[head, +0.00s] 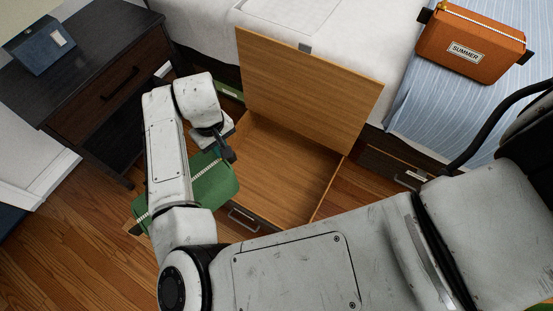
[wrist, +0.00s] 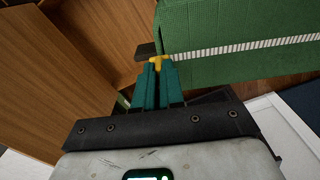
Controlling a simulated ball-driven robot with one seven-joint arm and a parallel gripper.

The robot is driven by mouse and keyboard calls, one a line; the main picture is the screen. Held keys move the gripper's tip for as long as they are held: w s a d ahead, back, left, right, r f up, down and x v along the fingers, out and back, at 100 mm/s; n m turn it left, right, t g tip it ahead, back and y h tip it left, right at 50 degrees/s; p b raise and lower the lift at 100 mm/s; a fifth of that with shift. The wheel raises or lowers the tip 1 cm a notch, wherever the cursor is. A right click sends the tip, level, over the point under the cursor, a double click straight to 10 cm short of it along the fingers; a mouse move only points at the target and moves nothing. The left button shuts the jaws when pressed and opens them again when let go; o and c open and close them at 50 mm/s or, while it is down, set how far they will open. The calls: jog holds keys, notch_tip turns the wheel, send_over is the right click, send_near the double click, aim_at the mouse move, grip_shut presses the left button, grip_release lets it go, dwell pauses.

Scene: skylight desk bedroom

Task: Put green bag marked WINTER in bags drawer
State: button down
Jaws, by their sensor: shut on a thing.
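The green bag (head: 217,181) with a white zip line is at the left side of the open drawer, partly behind my arm. No WINTER mark shows on its visible faces. My gripper (head: 229,151) is shut on the bag's small yellow tab; the teal fingertips (wrist: 158,70) pinch it in the wrist view. The green bag (wrist: 240,60) fills the upper right there. The open wooden drawer (head: 285,165) looks empty where visible; its handled front faces me. I cannot read a label on it. Whether the bag touches the floor is hidden.
A wooden panel (head: 310,90) stands tilted up at the drawer's back, against the bed. An orange SUMMER bag (head: 470,45) lies on the bed's striped blue cover (head: 412,100). A dark nightstand (head: 95,90) with a blue box (head: 40,45) stands left. Wooden floor is bare at lower left.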

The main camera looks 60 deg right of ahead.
jog(key=s+d+f+m+b, duration=0.4)
jog(key=d+f+b, duration=0.25)
jog(key=f, duration=0.25)
jog(key=s+d+f+m+b, duration=0.45)
jog(key=f+b, duration=0.35)
jog(key=f, duration=0.2)
jog(key=s+d+f+m+b, duration=0.35)
jog(key=d+f+b, duration=0.25)
jog(key=f+b, duration=0.25)
notch_tip(320, 180, down, 26)
jog(key=s+d+m+b, duration=0.1)
jog(key=s+m+b, duration=0.1)
jog(key=b, duration=1.6)
jog(key=shift+d+f, duration=0.2)
jog(key=shift+d, duration=0.1)
jog(key=shift+f, duration=0.1)
jog(key=c, duration=1.7)
grip_release()
jog(key=o, duration=0.5)
jog(key=shift+c, duration=0.2)
